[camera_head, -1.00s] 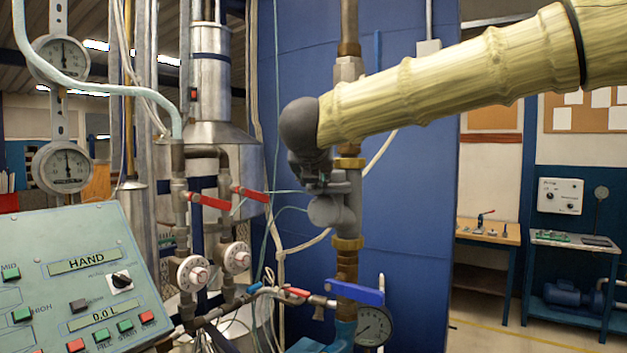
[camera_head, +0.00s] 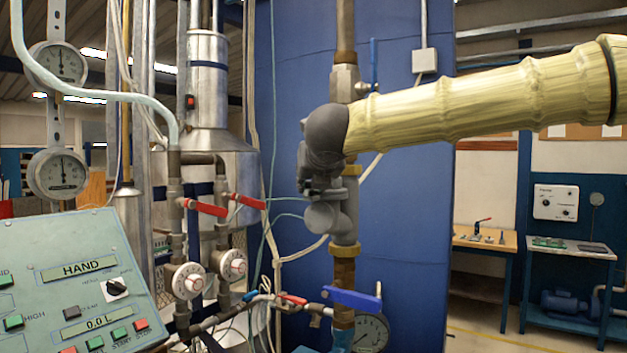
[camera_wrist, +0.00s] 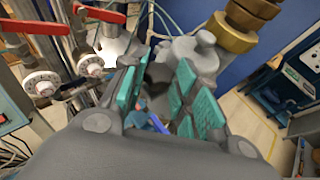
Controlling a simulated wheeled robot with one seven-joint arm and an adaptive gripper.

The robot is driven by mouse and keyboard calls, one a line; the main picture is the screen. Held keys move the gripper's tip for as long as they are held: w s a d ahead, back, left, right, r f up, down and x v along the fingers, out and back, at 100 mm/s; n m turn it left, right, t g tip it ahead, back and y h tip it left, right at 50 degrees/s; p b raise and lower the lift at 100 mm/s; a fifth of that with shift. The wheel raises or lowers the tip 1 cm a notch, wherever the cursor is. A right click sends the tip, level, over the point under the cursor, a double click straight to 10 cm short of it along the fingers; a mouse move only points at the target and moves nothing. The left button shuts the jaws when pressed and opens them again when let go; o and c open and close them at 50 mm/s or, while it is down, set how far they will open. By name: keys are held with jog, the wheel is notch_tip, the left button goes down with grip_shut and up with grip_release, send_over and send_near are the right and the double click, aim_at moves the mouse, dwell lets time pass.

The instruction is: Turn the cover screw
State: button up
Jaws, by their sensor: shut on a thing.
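The grey valve-like fitting (camera_head: 345,222) sits in the vertical pipe in the middle of the head view, with a round grey end (camera_head: 319,217) facing me. My gripper (camera_head: 318,190) points down at the front of this fitting, close above the round end. In the wrist view my gripper (camera_wrist: 160,80) has its teal-padded fingers either side of a dark grey piece (camera_wrist: 160,72), which I take for the cover screw. The fingers are shut on it. Its head and slot are mostly hidden. The fitting's grey body (camera_wrist: 193,56) shows just beyond the right finger.
Brass couplings (camera_head: 344,250) and a blue lever (camera_head: 352,298) are on the pipe. Red-handled valves (camera_head: 203,206) and dials stand left of it. A control panel (camera_head: 85,290) fills the lower left. A blue tank wall (camera_head: 405,200) stands behind; workbenches stand far right.

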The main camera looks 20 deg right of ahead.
jog(key=o, duration=1)
jog(key=shift+s, duration=0.1)
jog(key=v, duration=1.1)
jog(key=shift+s+r, duration=0.2)
jog(key=shift+s, duration=0.15)
